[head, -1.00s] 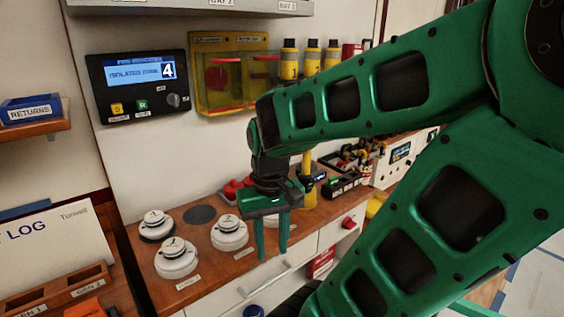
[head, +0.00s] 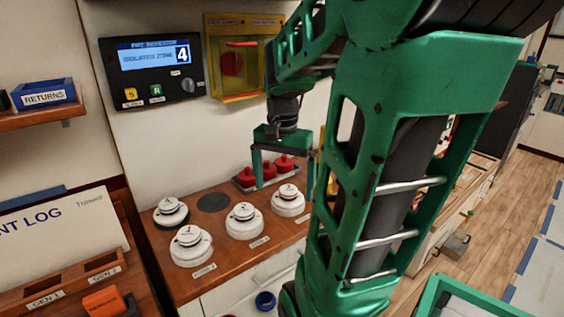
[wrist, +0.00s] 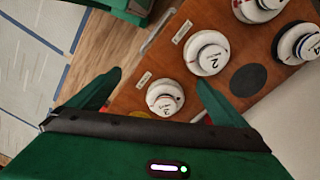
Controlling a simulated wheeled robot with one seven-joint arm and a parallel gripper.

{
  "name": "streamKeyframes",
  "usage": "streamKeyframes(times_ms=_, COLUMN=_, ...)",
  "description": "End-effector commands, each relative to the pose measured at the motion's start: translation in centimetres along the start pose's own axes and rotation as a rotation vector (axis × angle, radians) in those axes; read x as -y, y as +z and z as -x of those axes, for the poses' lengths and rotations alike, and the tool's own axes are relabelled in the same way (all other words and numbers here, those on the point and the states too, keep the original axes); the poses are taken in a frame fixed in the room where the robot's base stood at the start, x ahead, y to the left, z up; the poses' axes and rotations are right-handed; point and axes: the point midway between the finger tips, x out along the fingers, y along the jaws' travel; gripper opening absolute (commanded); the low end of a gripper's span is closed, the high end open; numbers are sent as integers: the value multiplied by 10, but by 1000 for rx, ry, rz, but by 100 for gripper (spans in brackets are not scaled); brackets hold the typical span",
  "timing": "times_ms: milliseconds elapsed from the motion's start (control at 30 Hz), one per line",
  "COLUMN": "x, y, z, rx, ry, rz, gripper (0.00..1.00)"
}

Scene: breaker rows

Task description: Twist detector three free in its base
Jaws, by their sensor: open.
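Detector three (head: 288,201) is a round white detector at the right end of the group on the wooden counter. It appears in the wrist view (wrist: 165,98), between my fingers in the picture and apart from them. My gripper (head: 285,175) is open and empty, pointing down above the counter near detector three; its fingers also frame the wrist view (wrist: 160,78). A second white detector (head: 244,222), marked 2, stands just left of detector three. The base under detector three is mostly hidden by its white body.
Two more white detectors (head: 190,247) (head: 171,213) stand at the left, beside a flat dark disc (head: 213,202). Red domed units (head: 266,172) stand close behind detector three. The repeater panel (head: 153,75) on the wall reads isolated zone 4. My arm hides the counter's right part.

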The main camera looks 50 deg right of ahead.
Motion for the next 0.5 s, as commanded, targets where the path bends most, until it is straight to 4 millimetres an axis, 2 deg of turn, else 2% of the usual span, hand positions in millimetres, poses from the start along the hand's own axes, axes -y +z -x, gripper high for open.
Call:
streamKeyframes(times_ms=33, x=6, y=-20, z=2, rx=2, ry=3, rz=-112, gripper=98)
streamKeyframes(times_ms=200, x=22, y=-69, z=8, rx=12, ry=-4, rz=-424, gripper=98)
streamKeyframes(times_ms=333, x=27, y=-92, z=9, rx=21, ry=-10, rz=-568, gripper=98)
streamKeyframes(times_ms=500, x=31, y=-102, z=6, rx=27, ry=-12, rz=-640, gripper=98)
